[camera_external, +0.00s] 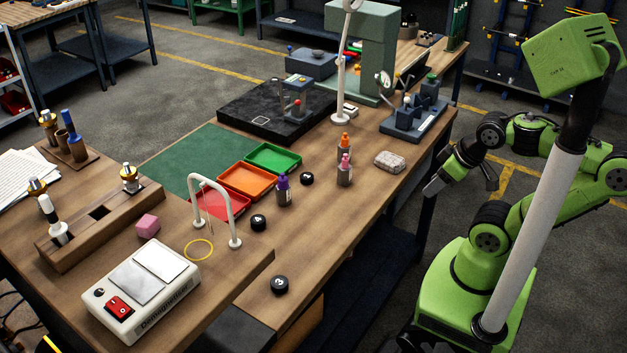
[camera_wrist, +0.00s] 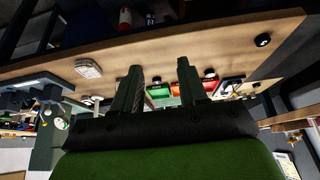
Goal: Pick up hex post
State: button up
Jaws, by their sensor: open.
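I cannot pick out a hex post for certain in either view. Small upright pieces stand on the bench (camera_external: 330,235), among them a purple-topped bottle (camera_external: 283,190), an orange-topped bottle (camera_external: 344,148) and a pink-topped bottle (camera_external: 344,172). My gripper (camera_external: 434,188) is off the bench's right edge, apart from everything on it. In the wrist view my gripper (camera_wrist: 160,72) shows two spread fingers with nothing held between them. Trays and bottles show beyond the fingers, partly hidden by them.
Red (camera_external: 222,205), orange (camera_external: 248,181) and green (camera_external: 273,157) trays sit mid-bench. A white arch (camera_external: 193,200), black discs (camera_external: 280,285) and a demagnetizer (camera_external: 128,312) are nearer the front.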

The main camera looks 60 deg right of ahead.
jog(key=shift+o, duration=0.4)
jog(key=o, duration=0.5)
